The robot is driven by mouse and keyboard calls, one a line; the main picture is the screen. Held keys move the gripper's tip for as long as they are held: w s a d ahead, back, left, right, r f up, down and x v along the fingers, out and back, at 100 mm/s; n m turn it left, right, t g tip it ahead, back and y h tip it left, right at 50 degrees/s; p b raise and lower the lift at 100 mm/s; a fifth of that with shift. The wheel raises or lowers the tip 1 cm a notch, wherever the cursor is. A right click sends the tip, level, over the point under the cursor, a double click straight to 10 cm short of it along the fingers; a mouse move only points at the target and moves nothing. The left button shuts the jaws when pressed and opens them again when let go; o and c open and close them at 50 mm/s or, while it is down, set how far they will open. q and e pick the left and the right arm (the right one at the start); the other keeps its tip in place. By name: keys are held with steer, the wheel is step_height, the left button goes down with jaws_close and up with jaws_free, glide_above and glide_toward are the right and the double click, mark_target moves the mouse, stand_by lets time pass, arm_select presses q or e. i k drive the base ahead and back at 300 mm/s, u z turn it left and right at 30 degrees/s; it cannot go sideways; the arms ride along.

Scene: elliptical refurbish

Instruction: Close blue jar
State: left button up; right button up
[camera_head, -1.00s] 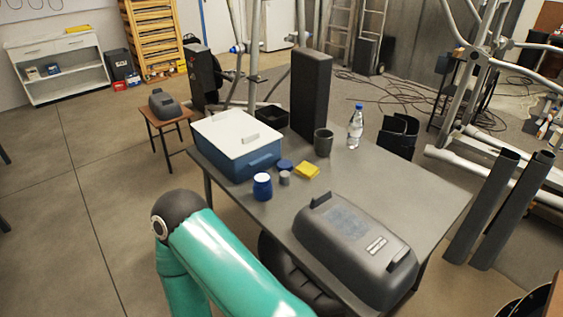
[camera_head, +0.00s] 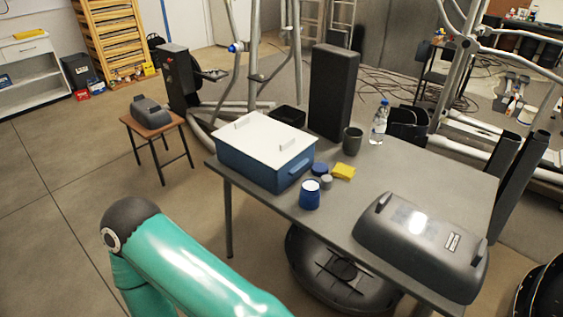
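The blue jar (camera_head: 310,195) stands upright near the left front edge of the grey table (camera_head: 410,168). Its top looks pale, and it seems to be without a lid. A flat dark blue disc (camera_head: 319,169), which looks like a lid, lies on the table just behind the jar, by the blue box. One of my teal arms crosses the lower left, in front of the table and apart from the jar. Neither of my grippers shows in this view.
A small grey cylinder (camera_head: 327,182) and a yellow sponge (camera_head: 343,171) lie close to the jar. A blue box with a white lid (camera_head: 262,143) is behind it. A dark mug (camera_head: 352,141), a water bottle (camera_head: 379,122), a tall black speaker (camera_head: 333,92) and a dark grey case (camera_head: 423,241) also stand there.

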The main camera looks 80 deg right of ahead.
mark_target(310, 192)
steer(key=u, duration=0.05)
steer(key=i, duration=1.35)
steer(key=z, duration=3.3)
steer(key=i, duration=1.15)
steer(key=u, duration=0.35)
